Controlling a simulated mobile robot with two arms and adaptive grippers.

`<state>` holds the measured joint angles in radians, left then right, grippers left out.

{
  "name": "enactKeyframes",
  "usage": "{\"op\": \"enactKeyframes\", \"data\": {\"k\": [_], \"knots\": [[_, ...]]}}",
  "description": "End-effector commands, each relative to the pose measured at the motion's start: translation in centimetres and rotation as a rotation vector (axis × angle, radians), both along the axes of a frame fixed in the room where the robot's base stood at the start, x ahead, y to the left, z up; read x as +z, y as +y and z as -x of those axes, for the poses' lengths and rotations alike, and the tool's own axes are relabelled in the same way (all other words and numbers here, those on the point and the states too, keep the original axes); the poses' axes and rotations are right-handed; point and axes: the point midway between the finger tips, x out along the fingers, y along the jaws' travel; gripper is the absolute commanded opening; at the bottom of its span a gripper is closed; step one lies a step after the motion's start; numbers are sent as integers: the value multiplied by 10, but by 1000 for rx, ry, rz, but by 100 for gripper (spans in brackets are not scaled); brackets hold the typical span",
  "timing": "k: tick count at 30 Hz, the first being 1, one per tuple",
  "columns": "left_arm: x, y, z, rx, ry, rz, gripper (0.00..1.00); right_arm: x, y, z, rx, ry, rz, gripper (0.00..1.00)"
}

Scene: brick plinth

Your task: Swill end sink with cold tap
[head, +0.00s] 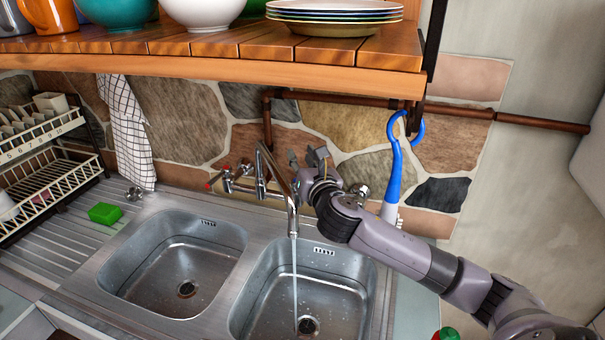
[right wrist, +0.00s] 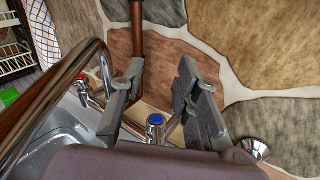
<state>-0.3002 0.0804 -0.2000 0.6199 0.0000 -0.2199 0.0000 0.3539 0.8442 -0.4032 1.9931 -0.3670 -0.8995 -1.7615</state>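The steel end sink (head: 345,265) is the right-hand basin. Water (head: 295,280) runs from the curved spout (head: 293,218) down into it, near the drain (head: 308,325). The cold tap (right wrist: 155,119) has a blue cap and shows between my right gripper's fingers in the right wrist view; in the head view the gripper hides it. My right gripper (head: 308,157) (right wrist: 160,85) is open, fingers apart, just behind the spout and near the wall. I cannot tell whether a finger touches the tap. My left gripper is not in view.
A red-marked tap (head: 210,184) sits left of the spout. A blue-handled brush (head: 395,170) hangs at the right. A wooden shelf (head: 200,50) with dishes overhangs the sinks. The left basin (head: 150,255) is empty; a green sponge (head: 104,213) lies beside it.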

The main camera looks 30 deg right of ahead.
Motion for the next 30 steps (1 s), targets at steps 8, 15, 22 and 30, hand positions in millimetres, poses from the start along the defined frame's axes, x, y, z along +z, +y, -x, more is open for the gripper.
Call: {"op": "enactKeyframes", "data": {"k": [8, 15, 22, 30], "knots": [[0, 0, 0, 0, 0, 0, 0, 8, 0, 0, -1, 1, 1, 30], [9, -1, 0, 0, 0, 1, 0, 17, 0, 0, 0, 0, 0, 21], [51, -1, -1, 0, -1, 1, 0, 60, 0, 0, 0, 0, 0, 5], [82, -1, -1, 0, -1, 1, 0, 90, 0, 0, 0, 1, 0, 0]]}}
